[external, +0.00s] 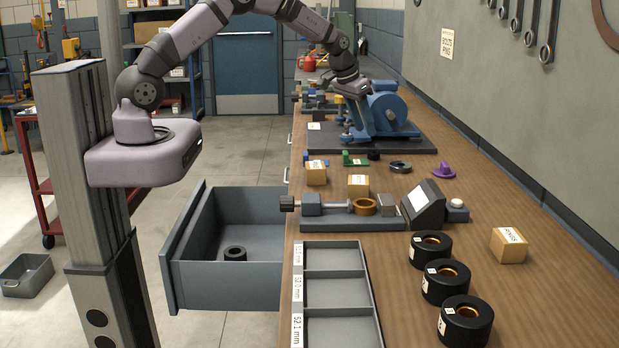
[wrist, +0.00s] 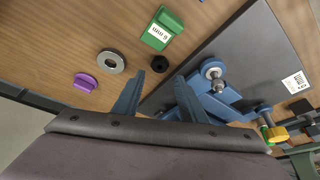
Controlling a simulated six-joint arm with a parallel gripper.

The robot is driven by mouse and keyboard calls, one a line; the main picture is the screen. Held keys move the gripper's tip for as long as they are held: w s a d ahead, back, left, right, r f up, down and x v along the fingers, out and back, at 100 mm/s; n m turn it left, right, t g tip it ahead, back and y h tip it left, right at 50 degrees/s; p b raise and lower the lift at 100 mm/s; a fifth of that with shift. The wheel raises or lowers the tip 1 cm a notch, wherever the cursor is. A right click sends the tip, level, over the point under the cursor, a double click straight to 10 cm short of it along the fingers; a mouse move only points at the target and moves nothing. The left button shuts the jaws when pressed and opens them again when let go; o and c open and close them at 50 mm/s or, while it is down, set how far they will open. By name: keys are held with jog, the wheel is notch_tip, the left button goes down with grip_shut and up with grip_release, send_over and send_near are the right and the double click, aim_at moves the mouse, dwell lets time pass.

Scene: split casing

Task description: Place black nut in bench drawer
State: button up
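The black nut (wrist: 160,63) is a small dark hexagonal piece on the wooden bench. It shows small in the external view (external: 374,155), beside a green block. My gripper (wrist: 160,77) is open, its two blue fingers apart with nothing between them. In the wrist view the nut appears just beyond the fingertips, between their lines; the height gap cannot be told. The bench drawer (external: 225,287) is pulled out on the near left side of the bench. A black ring (external: 235,253) lies inside it.
Near the nut are a green labelled block (wrist: 161,28), a grey ring (wrist: 111,62) and a purple part (wrist: 86,82). A blue machine on a dark plate (external: 420,139) stands close by. A fixture (external: 340,212), a divided tray (external: 337,291) and black cylinders (external: 465,322) lie nearer.

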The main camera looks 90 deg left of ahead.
jog(key=shift+b+v, duration=0.35)
jog(key=shift+v, duration=1.55)
jog(key=shift+d, duration=0.1)
jog(key=s+d+m+g, duration=0.1)
jog(key=s+d, duration=0.4)
jog(key=d, duration=0.3)
jog(key=s+d+f+m+h, duration=0.1)
jog(key=s+d, duration=0.5)
jog(key=d, duration=0.3)
jog(key=s+d+m+g+h, duration=0.1)
jog(key=s+d+m, duration=0.1)
jog(key=s+d, duration=0.3)
jog(key=d, duration=0.4)
jog(key=shift+s+f+g, duration=0.15)
jog(key=shift+s+g, duration=0.15)
jog(key=shift+o, duration=0.2)
jog(key=s+d+f, duration=0.1)
jog(key=s+d, duration=0.1)
jog(key=s, duration=0.4)
jog(key=s+d+f+m+g, duration=0.1)
jog(key=s+d, duration=0.2)
jog(key=s, duration=0.2)
jog(key=shift+s+f+m, duration=0.25)
jog(key=shift+s+m, duration=0.05)
jog(key=shift+s, duration=0.1)
jog(key=shift+d, duration=0.1)
jog(key=shift+w, duration=0.1)
